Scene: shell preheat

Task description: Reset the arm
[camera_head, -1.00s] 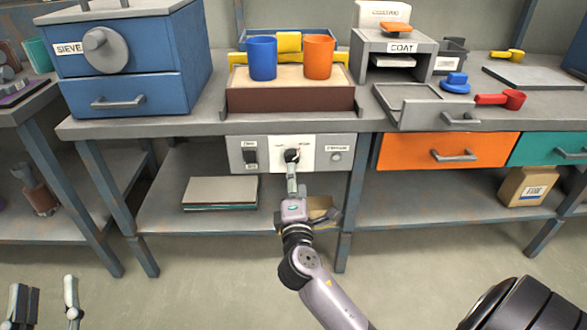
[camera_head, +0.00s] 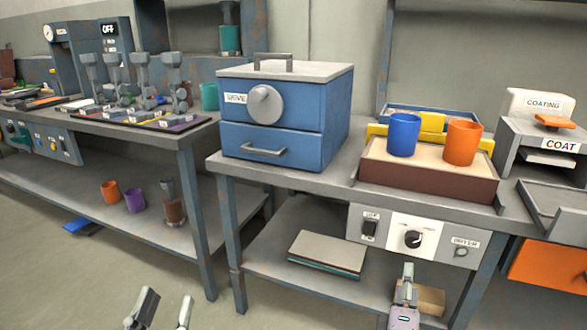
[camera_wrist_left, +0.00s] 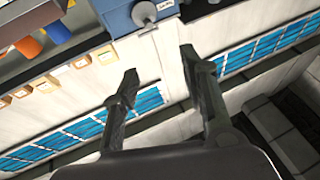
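My left gripper (camera_head: 160,312) shows at the bottom edge of the head view, its two fingers spread and nothing between them. Its open fingers also show in the left wrist view (camera_wrist_left: 158,85). My right gripper (camera_head: 407,272) stands below the control panel (camera_head: 385,236), in front of the lower shelf. It is seen nearly edge-on, so its opening is unclear. The panel's black knob (camera_head: 413,239) is in full view above the fingertips, apart from them in the picture. Most of both arms is out of frame.
The workbench carries a blue sieve box (camera_head: 290,115), a sand tray (camera_head: 430,185) with a blue cup (camera_head: 403,134) and an orange cup (camera_head: 462,142), and a coating machine (camera_head: 545,130). A grey book-like stack (camera_head: 328,254) lies on the shelf. Open floor lies at lower left.

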